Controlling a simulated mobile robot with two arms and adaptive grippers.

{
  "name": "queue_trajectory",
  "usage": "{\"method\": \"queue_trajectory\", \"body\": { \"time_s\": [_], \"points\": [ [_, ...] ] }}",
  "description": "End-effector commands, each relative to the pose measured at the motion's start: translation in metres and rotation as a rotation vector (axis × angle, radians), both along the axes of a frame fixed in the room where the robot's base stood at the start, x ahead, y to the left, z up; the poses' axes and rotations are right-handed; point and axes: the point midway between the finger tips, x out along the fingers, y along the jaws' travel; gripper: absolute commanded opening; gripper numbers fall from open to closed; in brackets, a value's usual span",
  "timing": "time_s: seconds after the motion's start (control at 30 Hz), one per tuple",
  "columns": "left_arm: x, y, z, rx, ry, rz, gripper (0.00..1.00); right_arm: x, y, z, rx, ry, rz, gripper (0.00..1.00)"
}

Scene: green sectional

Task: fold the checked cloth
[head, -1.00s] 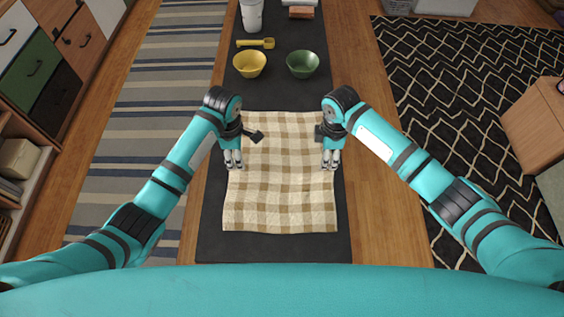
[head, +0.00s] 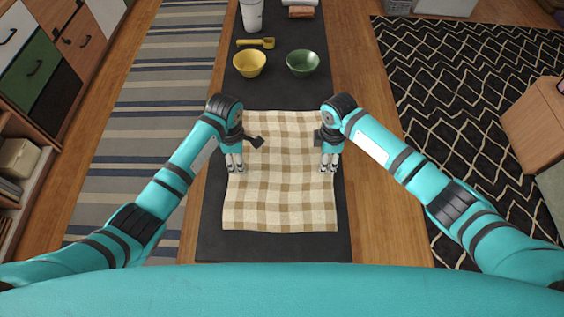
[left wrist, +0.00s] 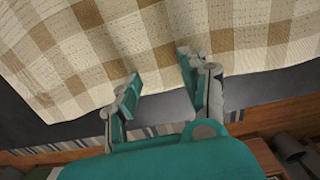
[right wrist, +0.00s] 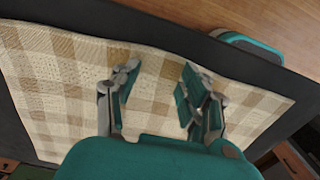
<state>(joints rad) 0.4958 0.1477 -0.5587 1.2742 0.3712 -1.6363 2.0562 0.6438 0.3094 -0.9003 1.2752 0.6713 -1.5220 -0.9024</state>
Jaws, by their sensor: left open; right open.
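The checked cloth (head: 280,195), cream and tan, lies spread flat with slightly wavy edges on a dark runner-like surface. My left gripper (head: 234,168) is open over the cloth's left edge, about halfway down. In the left wrist view its parted fingers (left wrist: 160,85) are at the cloth's edge (left wrist: 150,35), with nothing between them. My right gripper (head: 329,170) is open over the right edge at about the same height. In the right wrist view its fingers (right wrist: 158,80) are apart above the cloth (right wrist: 60,85). I cannot tell whether either gripper touches the cloth.
Beyond the cloth on the dark surface (head: 275,95) stand a yellow bowl (head: 249,64), a green bowl (head: 302,63), a yellow scoop (head: 256,43) and a white cup (head: 252,15). A bare strip of the surface lies in front of the cloth.

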Motion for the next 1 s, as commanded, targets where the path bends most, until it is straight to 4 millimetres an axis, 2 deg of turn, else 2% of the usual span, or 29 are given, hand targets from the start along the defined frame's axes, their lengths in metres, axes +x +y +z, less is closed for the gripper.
{"method": "queue_trajectory", "body": {
  "time_s": [0.07, 0.7, 1.0],
  "points": [
    [-0.0009, 0.0000, -0.0015, 0.000, 0.002, 0.000, 0.42, -0.0011, -0.0001, -0.0020, -0.001, 0.003, 0.000, 0.42],
    [-0.0017, 0.0004, -0.0044, 0.001, 0.004, 0.000, 0.00, -0.0019, -0.0006, -0.0050, -0.002, 0.005, 0.000, 0.00],
    [-0.0021, 0.0006, -0.0051, 0.002, 0.005, 0.000, 0.00, -0.0021, -0.0009, -0.0056, -0.003, 0.005, 0.000, 0.00]
  ]
}}
